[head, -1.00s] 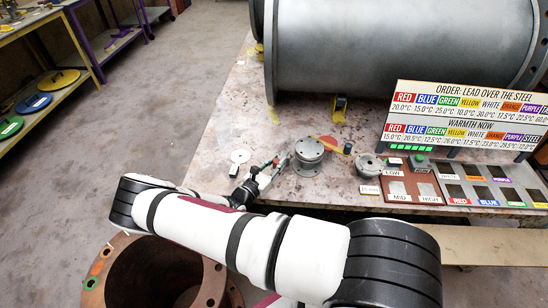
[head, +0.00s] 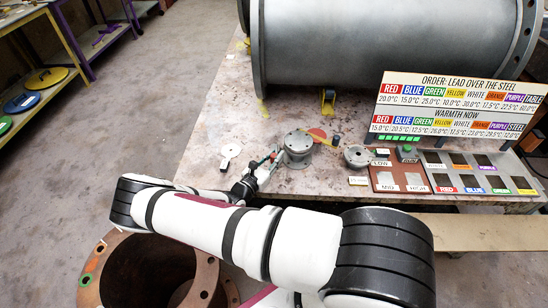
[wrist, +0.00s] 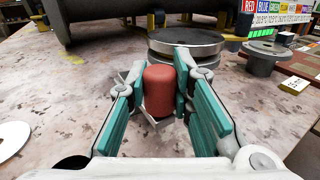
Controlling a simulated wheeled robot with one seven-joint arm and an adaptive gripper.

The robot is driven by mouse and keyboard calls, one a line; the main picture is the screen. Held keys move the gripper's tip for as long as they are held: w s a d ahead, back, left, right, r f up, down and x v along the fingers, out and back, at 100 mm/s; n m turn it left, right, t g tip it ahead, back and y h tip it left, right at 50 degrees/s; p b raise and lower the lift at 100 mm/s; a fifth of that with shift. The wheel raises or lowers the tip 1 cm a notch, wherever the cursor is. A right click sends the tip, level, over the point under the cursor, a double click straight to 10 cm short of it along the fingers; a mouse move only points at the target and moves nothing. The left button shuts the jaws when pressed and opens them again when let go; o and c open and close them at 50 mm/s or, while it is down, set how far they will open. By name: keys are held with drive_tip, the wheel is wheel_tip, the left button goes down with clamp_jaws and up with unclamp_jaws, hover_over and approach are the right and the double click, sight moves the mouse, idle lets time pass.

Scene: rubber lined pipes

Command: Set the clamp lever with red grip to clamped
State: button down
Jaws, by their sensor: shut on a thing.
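The red grip (wrist: 159,90) of the clamp lever stands between my gripper's teal finger pads in the wrist view. My gripper (wrist: 160,95) is shut on it, one pad on each side. In the head view my gripper (head: 264,162) is low over the table, just left of a round grey flanged fitting (head: 298,143). That fitting also shows right behind the grip in the wrist view (wrist: 188,45). The lever's arm and its joint are mostly hidden by the grip and fingers, so I cannot tell its setting.
A large grey pipe (head: 390,45) lies across the back of the table. A white disc (head: 230,150) lies left of my gripper. A smaller grey flange (head: 357,156), sample plates (head: 470,172) and an order board (head: 455,105) stand to the right.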

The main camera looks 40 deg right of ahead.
drive_tip(key=shift+s+d, duration=0.1)
drive_tip(key=c, duration=1.4)
unclamp_jaws()
drive_tip(key=v, duration=1.2)
